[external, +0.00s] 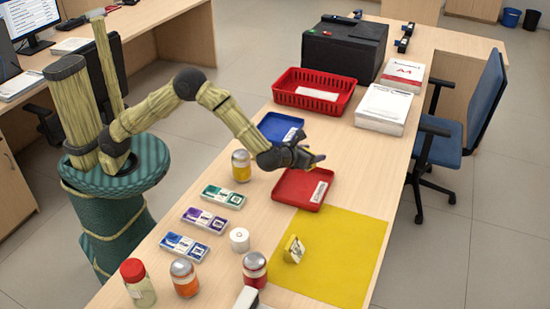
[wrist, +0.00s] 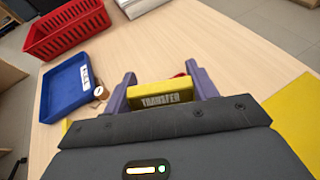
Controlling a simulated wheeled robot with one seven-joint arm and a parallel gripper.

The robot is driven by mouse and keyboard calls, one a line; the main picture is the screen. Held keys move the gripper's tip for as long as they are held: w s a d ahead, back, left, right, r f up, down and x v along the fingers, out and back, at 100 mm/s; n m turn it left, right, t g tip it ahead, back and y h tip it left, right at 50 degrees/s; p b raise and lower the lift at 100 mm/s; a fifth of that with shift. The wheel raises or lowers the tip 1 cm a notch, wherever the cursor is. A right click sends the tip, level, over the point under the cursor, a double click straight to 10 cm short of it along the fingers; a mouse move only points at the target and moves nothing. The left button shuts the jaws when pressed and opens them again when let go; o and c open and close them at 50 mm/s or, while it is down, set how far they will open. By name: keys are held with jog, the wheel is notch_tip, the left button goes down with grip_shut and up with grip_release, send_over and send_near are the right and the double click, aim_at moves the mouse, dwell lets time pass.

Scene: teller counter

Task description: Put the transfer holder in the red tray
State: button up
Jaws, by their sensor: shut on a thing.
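My gripper (external: 314,158) is shut on the transfer holder, a yellow block marked TRANSFER (wrist: 160,97) in the wrist view. The holder also shows as a small yellow piece (external: 318,157) at the fingertips in the external view. The fingers (wrist: 163,90) stand on either side of it. The red tray (external: 311,203) lies on the counter just below and beside my gripper, with a white label on its right side. My gripper hides part of its far edge. The holder appears raised above the counter. The red tray cannot be clearly made out in the wrist view.
A blue tray (external: 271,124) and a red basket (external: 311,104) lie beyond. A yellow mat (external: 345,240) bears another yellow holder (external: 293,250). Jars, including a yellow-banded one (external: 241,166), and coloured boxes (external: 223,197) line the left side. Paper stacks (external: 383,108) stand at right.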

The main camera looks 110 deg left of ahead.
send_over(309, 184)
jog(key=shift+f, duration=3.15)
jog(key=shift+f, duration=1.85)
jog(key=shift+f+b, duration=0.2)
jog(key=shift+b, duration=0.15)
jog(key=o, duration=1)
jog(key=shift+r, duration=0.2)
